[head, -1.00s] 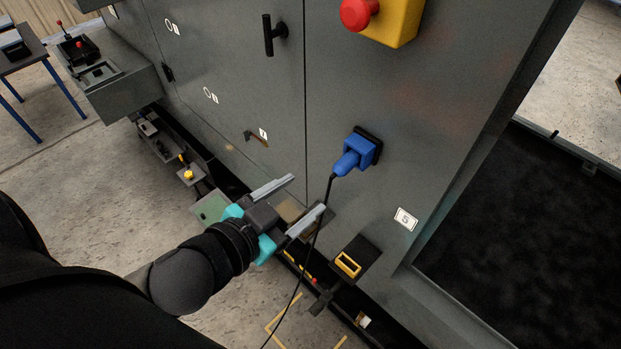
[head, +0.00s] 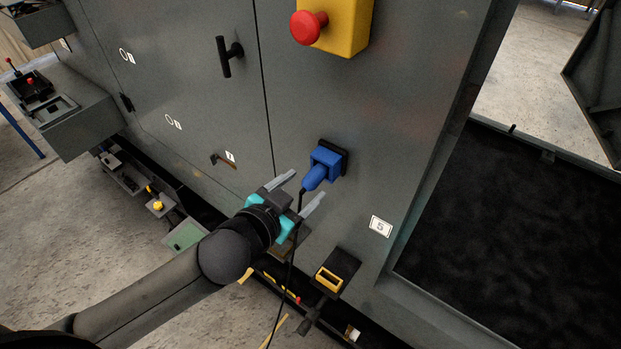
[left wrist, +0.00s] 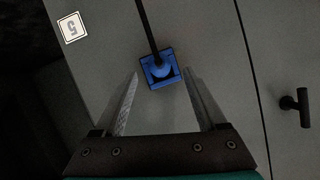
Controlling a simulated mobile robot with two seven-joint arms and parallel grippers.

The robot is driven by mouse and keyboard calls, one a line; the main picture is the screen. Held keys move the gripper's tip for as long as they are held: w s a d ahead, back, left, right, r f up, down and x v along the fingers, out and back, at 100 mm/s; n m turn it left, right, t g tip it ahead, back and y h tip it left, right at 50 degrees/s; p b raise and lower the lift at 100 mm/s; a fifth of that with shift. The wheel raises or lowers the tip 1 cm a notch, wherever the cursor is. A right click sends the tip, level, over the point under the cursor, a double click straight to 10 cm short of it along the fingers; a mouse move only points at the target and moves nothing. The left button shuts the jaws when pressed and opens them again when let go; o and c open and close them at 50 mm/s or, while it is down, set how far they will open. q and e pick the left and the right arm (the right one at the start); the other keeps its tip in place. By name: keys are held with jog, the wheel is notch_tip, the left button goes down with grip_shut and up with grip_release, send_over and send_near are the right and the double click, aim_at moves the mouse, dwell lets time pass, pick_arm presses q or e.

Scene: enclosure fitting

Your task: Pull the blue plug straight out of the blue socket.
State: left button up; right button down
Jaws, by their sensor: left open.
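The blue plug (head: 315,177) sits in the blue socket (head: 328,158) on the grey cabinet front, with its black cable hanging down. My left gripper (head: 303,188) is open and empty, just below and in front of the plug. In the left wrist view, the plug (left wrist: 160,70) and socket (left wrist: 153,76) show ahead, between the lines of the two open fingers (left wrist: 157,88). The fingers do not appear to touch the plug. My right gripper is in neither view.
A red emergency button (head: 308,27) on a yellow box is above the socket. A black door handle (head: 228,56) is at upper left. A label marked 5 (head: 380,227) is at lower right. A yellow-rimmed holder (head: 329,280) juts out below. The cable (head: 290,265) hangs by my left gripper.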

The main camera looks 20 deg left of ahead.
aim_at(307, 185)
pick_arm(q)
jog(key=shift+x, duration=2)
jog(key=shift+c, duration=0.4)
grip_shut()
jog(key=shift+s+a, duration=0.1)
jog(key=shift+s, duration=0.1)
jog(key=shift+s+a+p, duration=0.15)
jog(key=shift+s+a, duration=0.15)
jog(key=shift+s, duration=0.55)
jog(key=shift+s+a+p, duration=0.2)
jog(key=shift+s+a, duration=0.1)
jog(key=shift+s, duration=0.6)
jog(key=shift+s+a+p, duration=0.15)
jog(key=shift+s+a, duration=0.15)
jog(key=shift+s, duration=0.55)
jog(key=shift+r, duration=0.1)
